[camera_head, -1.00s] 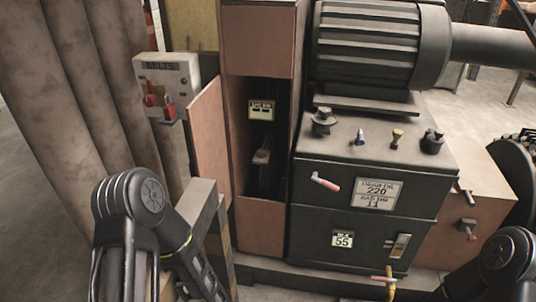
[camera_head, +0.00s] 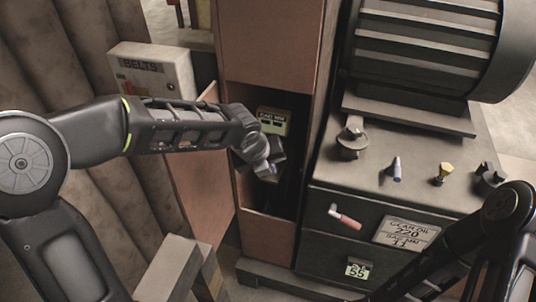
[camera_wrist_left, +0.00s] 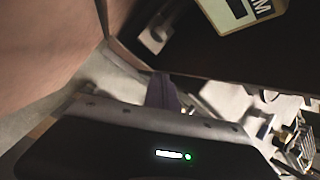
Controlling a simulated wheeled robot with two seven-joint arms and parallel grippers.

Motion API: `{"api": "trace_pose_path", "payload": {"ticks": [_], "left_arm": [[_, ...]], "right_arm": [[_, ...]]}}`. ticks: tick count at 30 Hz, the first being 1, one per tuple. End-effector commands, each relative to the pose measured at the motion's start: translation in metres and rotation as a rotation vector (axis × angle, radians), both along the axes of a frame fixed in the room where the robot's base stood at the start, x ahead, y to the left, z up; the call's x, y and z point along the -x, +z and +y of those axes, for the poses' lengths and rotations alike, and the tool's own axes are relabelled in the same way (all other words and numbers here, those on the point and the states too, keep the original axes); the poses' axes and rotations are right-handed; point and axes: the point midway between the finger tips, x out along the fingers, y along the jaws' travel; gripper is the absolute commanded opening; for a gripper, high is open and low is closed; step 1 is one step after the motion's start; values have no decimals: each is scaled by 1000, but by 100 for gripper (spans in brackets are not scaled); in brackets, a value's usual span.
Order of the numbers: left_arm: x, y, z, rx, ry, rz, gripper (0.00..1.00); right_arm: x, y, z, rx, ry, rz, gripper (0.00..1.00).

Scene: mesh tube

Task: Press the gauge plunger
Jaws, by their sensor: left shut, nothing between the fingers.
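A small yellowish gauge display labelled in MM (camera_head: 273,121) sits inside the narrow open cabinet. Part of it shows at the top of the left wrist view (camera_wrist_left: 243,10). My left gripper (camera_head: 268,168) reaches in from the left and is inside the cabinet opening, just below the display. It covers the grey fitting under the display, so I cannot make out the plunger or tell whether I touch it. In the left wrist view its shut fingers (camera_wrist_left: 163,92) are dark and blurred, with nothing held. My right arm shows at lower right; its gripper is out of the picture.
The cabinet's reddish door (camera_head: 195,185) stands open at left, close under my left forearm. A belts box (camera_head: 152,75) hangs behind. A grey post (camera_head: 180,262) stands in front.

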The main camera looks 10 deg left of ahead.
Motion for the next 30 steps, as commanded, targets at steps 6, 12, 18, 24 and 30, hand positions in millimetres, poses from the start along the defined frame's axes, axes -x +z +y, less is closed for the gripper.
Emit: {"api": "trace_pose_path", "payload": {"ticks": [6, 12, 18, 24, 30], "left_arm": [[11, -5, 24, -260, -343, 29, 0], [13, -7, 26, -312, -449, 33, 0], [13, -7, 26, -313, -454, 33, 0], [13, -10, 26, -312, -452, 33, 0], [7, -26, 25, -311, -452, 36, 0]], "right_arm": [[1, 0, 0, 0, 1, 2, 36], [1, 0, 0, 0, 1, 2, 36], [1, 0, 0, 0, 0, 1, 36], [1, -1, 0, 0, 0, 1, 36], [0, -4, 0, 0, 0, 1, 36]]}}
